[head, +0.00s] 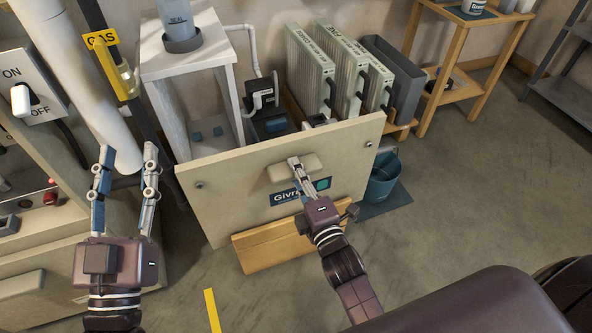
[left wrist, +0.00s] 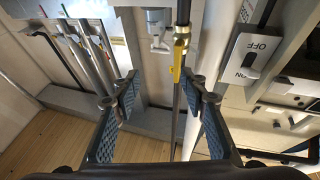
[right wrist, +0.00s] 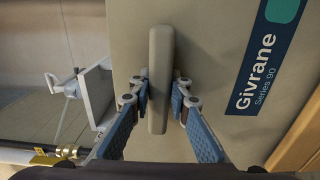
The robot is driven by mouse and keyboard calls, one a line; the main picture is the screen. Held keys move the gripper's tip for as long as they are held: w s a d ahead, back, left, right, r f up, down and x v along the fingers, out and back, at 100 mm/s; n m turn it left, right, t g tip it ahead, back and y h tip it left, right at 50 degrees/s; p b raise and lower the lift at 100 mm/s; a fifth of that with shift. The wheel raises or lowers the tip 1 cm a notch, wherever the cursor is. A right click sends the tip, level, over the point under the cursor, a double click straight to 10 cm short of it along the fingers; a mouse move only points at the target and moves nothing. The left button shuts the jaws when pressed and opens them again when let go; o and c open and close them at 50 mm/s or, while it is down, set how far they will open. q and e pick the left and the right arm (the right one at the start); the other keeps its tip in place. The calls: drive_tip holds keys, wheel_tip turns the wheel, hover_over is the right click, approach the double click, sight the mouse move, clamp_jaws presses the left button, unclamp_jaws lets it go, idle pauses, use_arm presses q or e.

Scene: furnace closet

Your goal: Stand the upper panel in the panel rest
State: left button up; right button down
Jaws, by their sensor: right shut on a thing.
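The upper panel (head: 235,185) is a beige board with a bar handle (head: 281,171) and a blue "Givrane" label. My right gripper (head: 296,166) is shut on this handle. In the right wrist view the handle (right wrist: 160,75) lies between the fingers, and the panel (right wrist: 210,50) fills much of the picture. A low wooden board (head: 265,247), which looks like the front of the panel rest, shows at the panel's lower edge. Whether the panel is seated there or above it I cannot tell. My left gripper (head: 126,170) is open and empty before the furnace at left.
Behind the panel stand a white stand (head: 188,55), several pleated filters (head: 310,65) and a grey bin (head: 395,75). A blue bucket (head: 384,177) stands right of the panel. The gas pipe's yellow handle (head: 122,75) and an on/off switch (head: 22,100) are near my left gripper. Floor at right is clear.

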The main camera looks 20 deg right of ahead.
drive_tip(key=shift+w+f+b, duration=0.1)
drive_tip(key=shift+f+b, duration=0.1)
drive_tip(key=shift+b, duration=0.1)
drive_tip(key=c, duration=1.7)
unclamp_jaws()
drive_tip(key=shift+c, duration=0.2)
drive_tip(key=shift+o, duration=1)
drive_tip(key=shift+f, duration=0.45)
use_arm(q)
drive_tip(key=r, duration=0.1)
drive_tip(key=s+r+t, duration=0.1)
drive_tip(key=shift+s+r+t, duration=0.25)
drive_tip(key=shift+r+t, duration=0.15)
use_arm(e)
drive_tip(key=o, duration=1.5)
drive_tip(key=shift+r, duration=0.2)
drive_tip(key=shift+o, duration=0.2)
use_arm(q)
wheel_tip(320, 180, down, 18)
drive_tip(key=a+g+y+p, duration=0.2)
drive_tip(key=g+p, duration=0.1)
drive_tip(key=g, duration=0.6)
drive_tip(key=shift+w+a+g+y+p, duration=0.15)
drive_tip(key=shift+w+g+y+p, duration=0.15)
drive_tip(key=shift+y, duration=0.1)
use_arm(e)
drive_tip(key=s, duration=1.7)
drive_tip(key=shift+s+d+f, duration=0.15)
drive_tip(key=shift+s+d, duration=0.05)
